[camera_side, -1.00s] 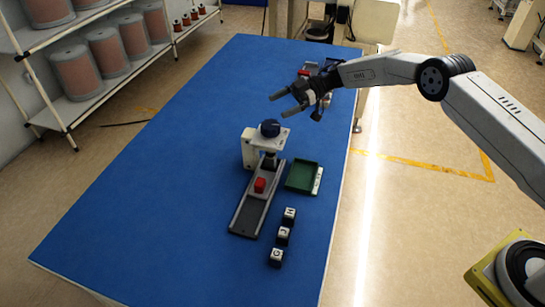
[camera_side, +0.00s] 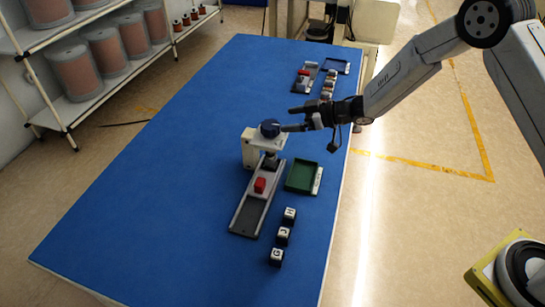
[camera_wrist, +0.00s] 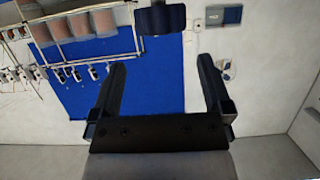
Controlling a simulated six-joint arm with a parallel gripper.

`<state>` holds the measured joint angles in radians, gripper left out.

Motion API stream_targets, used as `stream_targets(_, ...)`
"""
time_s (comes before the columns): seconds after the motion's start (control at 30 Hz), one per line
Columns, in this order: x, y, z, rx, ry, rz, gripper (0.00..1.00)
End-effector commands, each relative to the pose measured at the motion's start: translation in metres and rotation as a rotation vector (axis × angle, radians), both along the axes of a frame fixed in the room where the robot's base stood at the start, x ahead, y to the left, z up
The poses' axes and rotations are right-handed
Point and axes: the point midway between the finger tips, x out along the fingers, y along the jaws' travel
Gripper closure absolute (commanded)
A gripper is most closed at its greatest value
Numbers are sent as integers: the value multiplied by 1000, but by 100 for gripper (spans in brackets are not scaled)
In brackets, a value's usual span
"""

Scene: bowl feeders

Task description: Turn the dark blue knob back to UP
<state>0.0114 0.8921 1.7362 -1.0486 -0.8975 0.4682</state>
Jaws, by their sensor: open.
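The dark blue knob (camera_side: 270,128) sits on top of a pale stand (camera_side: 250,147) over a grey channel (camera_side: 249,211). My gripper (camera_side: 287,119) is just right of the knob in the side view, pointing left with its fingers apart and nothing between them. The lower finger appears close to the knob; I cannot tell whether it touches. The knob's marking is too small to read. In the wrist view my gripper (camera_wrist: 162,90) is open and empty. A dark shape (camera_wrist: 161,18) shows at that view's top edge; I cannot tell whether it is the knob.
A second grey channel (camera_side: 304,78) and a dark blue tray (camera_side: 337,67) are farther back. The blue table's left side is clear.

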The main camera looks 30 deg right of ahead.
Motion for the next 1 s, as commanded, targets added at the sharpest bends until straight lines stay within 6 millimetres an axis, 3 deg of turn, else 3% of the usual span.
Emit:
stream_targets(0.17,-10,-3,-4,-20,25,-35,0)
stream_targets(0.47,-9,-2,-6,-22,27,-37,0)
stream_targets(1.0,22,28,-24,-21,27,-35,0)
